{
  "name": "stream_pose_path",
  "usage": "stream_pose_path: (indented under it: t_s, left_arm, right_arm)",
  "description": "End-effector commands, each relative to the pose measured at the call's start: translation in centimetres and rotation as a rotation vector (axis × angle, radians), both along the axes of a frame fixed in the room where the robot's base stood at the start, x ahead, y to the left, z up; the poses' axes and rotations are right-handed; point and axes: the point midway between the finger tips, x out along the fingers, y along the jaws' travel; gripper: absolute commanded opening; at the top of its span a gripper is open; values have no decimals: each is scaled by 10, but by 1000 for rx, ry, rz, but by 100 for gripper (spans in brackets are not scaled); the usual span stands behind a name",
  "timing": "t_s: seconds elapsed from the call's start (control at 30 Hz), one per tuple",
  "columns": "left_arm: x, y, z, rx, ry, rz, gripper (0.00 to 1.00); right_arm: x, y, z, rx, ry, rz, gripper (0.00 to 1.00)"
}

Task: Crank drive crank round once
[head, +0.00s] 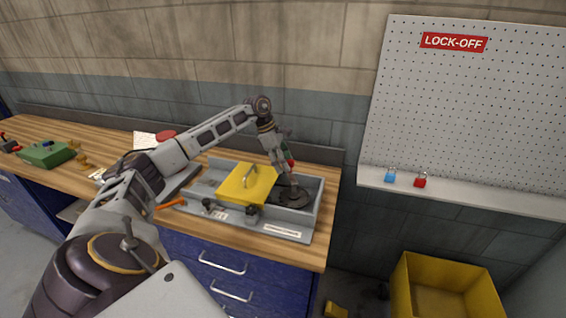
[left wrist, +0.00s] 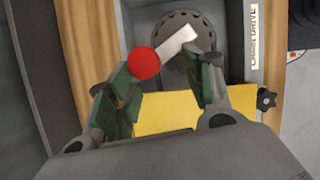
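The chain drive unit is a grey open tray (head: 318,207) on the wooden bench, with a yellow cover (head: 238,186) over part of it. A dark sprocket wheel (left wrist: 186,22) shows beside the cover, and the pale crank arm (left wrist: 178,43) lies across it. The crank's red knob (left wrist: 144,63) also shows in the head view (head: 291,163). My left gripper (left wrist: 160,78) is open over the crank. The knob is close to its left finger in the left wrist view, with a gap to the right finger; contact is unclear. My right gripper is not in view.
Black knobs (head: 252,214) line the tray's front, and an orange-handled tool (head: 171,203) lies left of it. A green box (head: 47,154) stands at the far left. A lock-off board (head: 460,110) and yellow bin (head: 445,285) are on the right.

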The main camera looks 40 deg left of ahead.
Motion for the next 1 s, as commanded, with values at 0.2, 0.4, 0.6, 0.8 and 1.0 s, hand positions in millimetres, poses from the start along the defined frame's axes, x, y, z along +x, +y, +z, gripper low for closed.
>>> stream_pose_path:
  t_s: [0.2,0.4,0.6,0.8,1.0]
  left_arm:
    - [0,1,5,0,0,-1,51]
    - [-1,5,13,0,0,-1,51]
    - [-1,8,21,0,0,0,51]
    - [-2,12,29,0,-1,0,51]
    - [-2,15,37,0,0,1,51]
  right_arm:
    - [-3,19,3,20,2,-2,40]
    - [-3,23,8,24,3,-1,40]
    - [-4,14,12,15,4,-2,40]
    - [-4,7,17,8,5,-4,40]
    - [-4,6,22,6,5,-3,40]
